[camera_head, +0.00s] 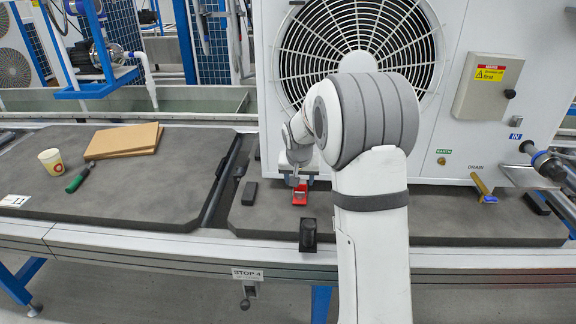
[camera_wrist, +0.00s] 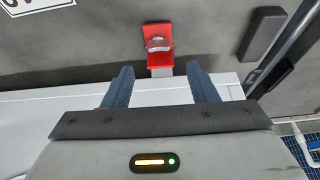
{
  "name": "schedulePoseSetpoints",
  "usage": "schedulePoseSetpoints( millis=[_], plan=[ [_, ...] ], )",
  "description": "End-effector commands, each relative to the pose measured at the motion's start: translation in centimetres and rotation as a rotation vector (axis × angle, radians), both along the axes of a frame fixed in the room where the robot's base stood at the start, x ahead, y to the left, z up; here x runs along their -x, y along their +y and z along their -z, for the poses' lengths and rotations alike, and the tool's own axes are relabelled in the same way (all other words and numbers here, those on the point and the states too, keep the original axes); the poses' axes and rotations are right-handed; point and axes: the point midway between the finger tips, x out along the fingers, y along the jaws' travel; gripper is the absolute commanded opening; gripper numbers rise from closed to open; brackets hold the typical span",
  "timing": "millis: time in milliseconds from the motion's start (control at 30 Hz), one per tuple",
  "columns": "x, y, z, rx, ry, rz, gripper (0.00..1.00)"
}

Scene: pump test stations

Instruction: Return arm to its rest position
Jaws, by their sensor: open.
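My arm reaches forward over the bench, with its large grey-banded joint in front of the white fan unit (camera_head: 465,130). My gripper (camera_head: 295,178) is small and partly hidden in the head view, low over the bench by a red object (camera_head: 300,196). In the wrist view my gripper (camera_wrist: 160,69) has its two blue-grey fingers apart with nothing held between them. The red object (camera_wrist: 158,38) with a shiny rounded part lies just beyond the fingertips. Whether a fingertip touches it I cannot tell.
A black block (camera_head: 249,193) lies left of the red object. A black part (camera_head: 308,235) stands at the bench's front edge. On the left mat (camera_head: 130,200) are a cup (camera_head: 51,161), a green-handled tool (camera_head: 78,181) and brown boards (camera_head: 124,140). Pipe fittings (camera_head: 548,163) stick out at right.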

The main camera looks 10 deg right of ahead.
Motion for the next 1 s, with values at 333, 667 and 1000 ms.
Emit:
schedulePoseSetpoints(
  millis=[333, 667, 1000],
  plan=[
    [11.1, 2.6, -13.6, 0.002, 0.052, -0.098, 0.53],
    [26.5, 5.3, -23.3, -0.011, 0.124, -0.241, 0.53],
    [34.6, 6.5, -25.3, -0.025, 0.166, -0.327, 0.53]
  ],
)
